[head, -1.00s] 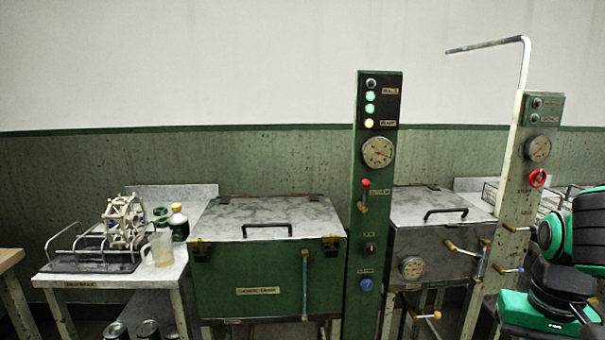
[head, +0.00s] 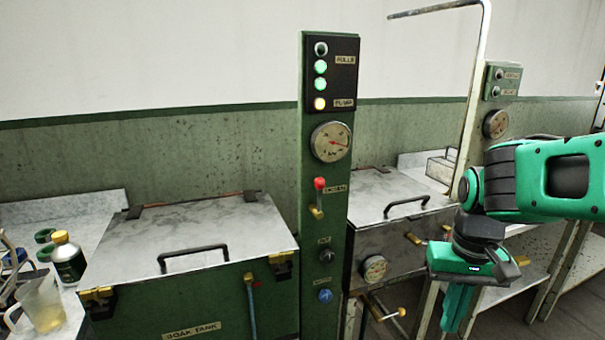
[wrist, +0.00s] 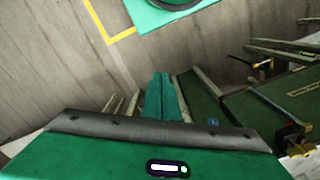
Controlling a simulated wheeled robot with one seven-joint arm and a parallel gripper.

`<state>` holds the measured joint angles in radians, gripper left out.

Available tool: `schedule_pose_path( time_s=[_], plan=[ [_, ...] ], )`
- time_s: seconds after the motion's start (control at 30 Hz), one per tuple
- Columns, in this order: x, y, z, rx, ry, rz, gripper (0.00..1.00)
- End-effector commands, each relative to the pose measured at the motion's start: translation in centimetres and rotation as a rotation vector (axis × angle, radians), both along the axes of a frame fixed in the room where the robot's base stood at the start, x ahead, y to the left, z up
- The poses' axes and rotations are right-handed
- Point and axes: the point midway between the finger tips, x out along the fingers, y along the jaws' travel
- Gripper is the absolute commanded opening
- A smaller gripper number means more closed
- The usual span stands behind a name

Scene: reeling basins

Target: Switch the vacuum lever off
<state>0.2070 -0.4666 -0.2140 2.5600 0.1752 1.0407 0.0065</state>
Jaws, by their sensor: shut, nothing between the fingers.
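The vacuum lever (head: 319,190) is on the front of the green control post (head: 312,240) in the head view. Its red knob points up, above a brass piece, with a small label beside it that I cannot read clearly. My gripper (head: 456,310) is to the right of the post and lower than the lever, apart from both. Its green fingers point down and are shut with nothing between them. They also show in the wrist view (wrist: 161,95). The lever cannot be made out in the wrist view.
A gauge (head: 331,141) and lit lamps are above the lever; a dark knob (head: 326,255) and a blue knob (head: 325,296) are below. The soak tank (head: 215,235) stands left of the post, a grey lidded basin (head: 400,205) right. A bent pipe (head: 470,80) rises behind my arm.

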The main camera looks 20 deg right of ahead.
Motion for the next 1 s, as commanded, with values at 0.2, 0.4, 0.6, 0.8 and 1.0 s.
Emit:
schedule_pose_path(
  time_s=[0.2, 0.4, 0.6, 0.8, 1.0],
  plan=[
    [0.0, 0.0, 0.0, 0.000, 0.000, 0.001, 0.00],
    [0.6, -1.1, 1.7, -0.021, -0.012, 0.030, 0.00],
    [5.8, -3.1, 4.6, -0.082, -0.003, 0.098, 0.00],
    [11.8, -3.7, 7.9, -0.159, 0.001, 0.161, 0.00],
    [17.5, -2.4, 11.2, -0.240, -0.002, 0.215, 0.00]
  ],
)
